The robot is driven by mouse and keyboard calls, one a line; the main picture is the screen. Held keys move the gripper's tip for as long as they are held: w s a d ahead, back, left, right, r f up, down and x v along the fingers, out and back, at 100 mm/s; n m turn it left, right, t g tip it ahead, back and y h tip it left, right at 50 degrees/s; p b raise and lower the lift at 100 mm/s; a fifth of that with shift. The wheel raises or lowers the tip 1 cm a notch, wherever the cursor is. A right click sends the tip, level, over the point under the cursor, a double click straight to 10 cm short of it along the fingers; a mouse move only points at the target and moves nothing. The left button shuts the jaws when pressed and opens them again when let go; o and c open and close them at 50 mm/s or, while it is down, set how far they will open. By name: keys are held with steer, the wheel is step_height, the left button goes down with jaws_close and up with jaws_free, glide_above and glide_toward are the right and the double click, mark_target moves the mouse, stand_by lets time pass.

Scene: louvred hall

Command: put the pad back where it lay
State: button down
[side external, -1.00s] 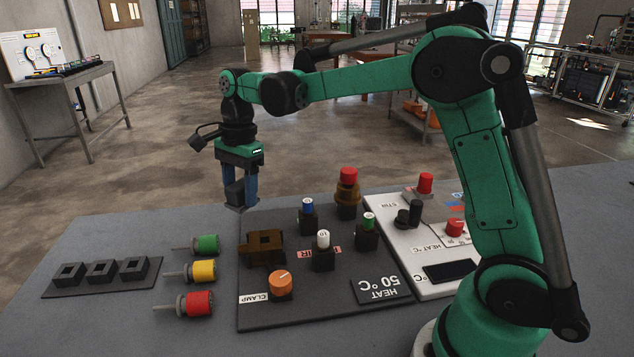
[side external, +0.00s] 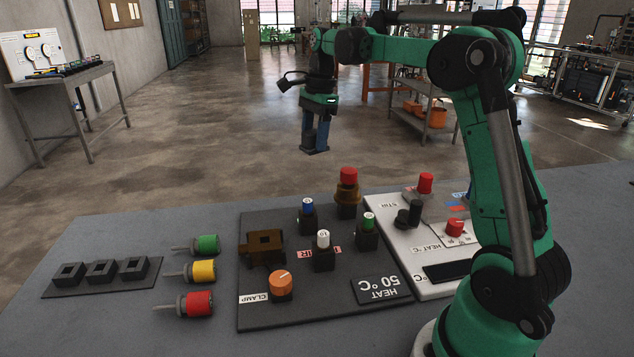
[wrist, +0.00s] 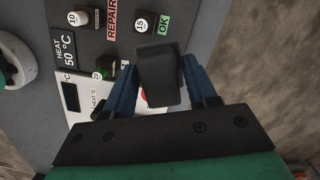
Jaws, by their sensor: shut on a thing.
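My gripper (side external: 316,142) hangs above and beyond the far edge of the grey table, its blue fingers pointing down. It is shut on a dark block-like pad, which shows most clearly in the wrist view (wrist: 158,78) between the two blue fingers (wrist: 160,88). The pad is clear of every surface. In the wrist view it hides part of the panels below.
A black panel (side external: 335,302) bears an orange knob (side external: 281,284), a brown block (side external: 262,243) and several capped posts. A white panel (side external: 436,288) adjoins it on the right. Three coloured cylinders and a strip of three black sockets (side external: 102,272) lie left.

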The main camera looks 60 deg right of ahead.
mark_target(383, 203)
steer(key=s+d+r+m, duration=0.4)
steer(key=s+d+m, duration=0.1)
steer(key=s+d, duration=0.7)
steer(key=shift+t, duration=0.3)
steer(key=f, duration=1.2)
steer(key=w+d+f, duration=0.1)
steer(key=f, duration=0.6)
steer(key=shift+f, duration=0.1)
steer(key=shift+c, duration=1.3)
jaws_free()
steer(key=shift+f, duration=0.15)
